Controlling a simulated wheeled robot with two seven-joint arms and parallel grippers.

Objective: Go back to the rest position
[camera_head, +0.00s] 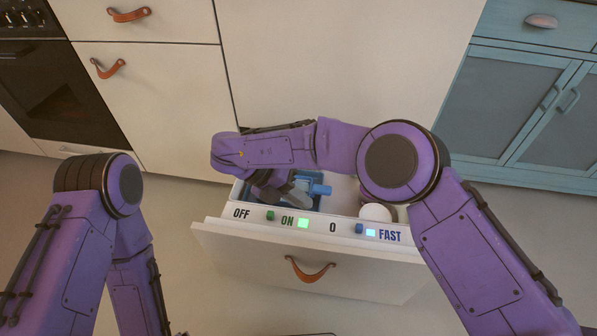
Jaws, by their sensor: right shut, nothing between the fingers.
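My right arm reaches in from the right and bends to the left over an open white drawer (262,262). My left arm stands at the left and bends down toward the bottom edge. Its gripper is out of view.
The drawer has a leather pull (309,270) and a front strip marked OFF, ON, 0 and FAST. Inside are a blue tray (262,200) and a white round thing (376,212). An oven (55,90) and blue cabinets (525,110) flank it.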

